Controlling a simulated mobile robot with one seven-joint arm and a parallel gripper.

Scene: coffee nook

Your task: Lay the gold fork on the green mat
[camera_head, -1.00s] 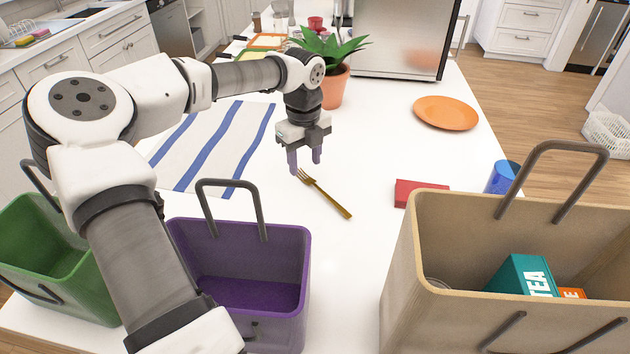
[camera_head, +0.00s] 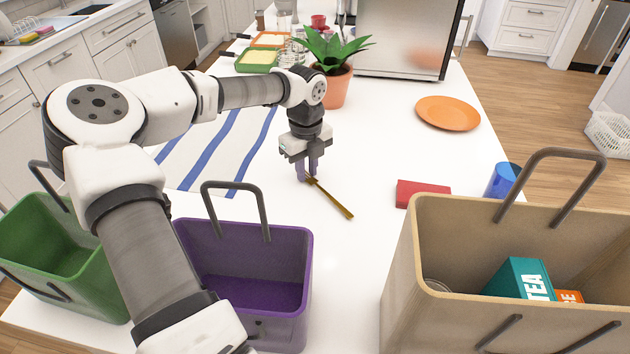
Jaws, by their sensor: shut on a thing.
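The gold fork (camera_head: 333,200) lies slantwise on the white counter, its handle pointing to the lower right. My gripper (camera_head: 308,177) points down and is shut on the fork's tined end, whose tines are mostly hidden by the fingers. The fork appears still at counter level. I see no plain green mat.
A potted plant (camera_head: 335,88) stands just behind my gripper. A blue-striped cloth (camera_head: 222,150) lies left. A purple basket (camera_head: 290,240), green basket (camera_head: 50,235) and tan basket (camera_head: 420,270) stand in front. A red block (camera_head: 422,193) and orange plate (camera_head: 447,113) lie right.

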